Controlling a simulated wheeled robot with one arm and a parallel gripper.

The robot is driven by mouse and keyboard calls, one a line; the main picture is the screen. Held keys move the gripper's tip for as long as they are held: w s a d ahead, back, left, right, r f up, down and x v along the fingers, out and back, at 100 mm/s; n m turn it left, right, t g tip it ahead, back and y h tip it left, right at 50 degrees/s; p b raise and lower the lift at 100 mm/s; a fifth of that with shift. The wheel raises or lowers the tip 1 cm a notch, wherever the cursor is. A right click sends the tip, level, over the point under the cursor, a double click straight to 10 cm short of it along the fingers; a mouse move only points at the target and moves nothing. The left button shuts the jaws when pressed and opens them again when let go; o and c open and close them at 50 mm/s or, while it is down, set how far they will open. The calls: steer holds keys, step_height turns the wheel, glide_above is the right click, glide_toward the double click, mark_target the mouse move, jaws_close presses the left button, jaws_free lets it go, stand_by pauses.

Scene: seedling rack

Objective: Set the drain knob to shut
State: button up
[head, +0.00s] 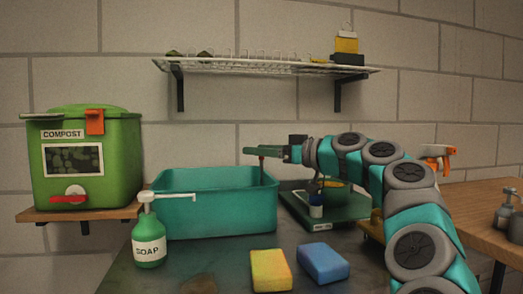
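The green compost bin (120,165) stands on a wooden ledge at the left. My gripper (248,150) is above the right end of the teal basin, pointing left, well to the right of the bin and apart from the knob. Its fingers are seen side-on, so their gap cannot be judged. Nothing clearly shows between them.
The teal basin (210,216) and a soap bottle (149,232) stand between my gripper and the bin. A yellow sponge (270,270) and a blue sponge (323,263) lie in front. A green scale (345,212) is under my arm. A wire shelf (260,67) hangs above.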

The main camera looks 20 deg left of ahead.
jaws_close()
stand_by(0.3)
stand_by(0.9)
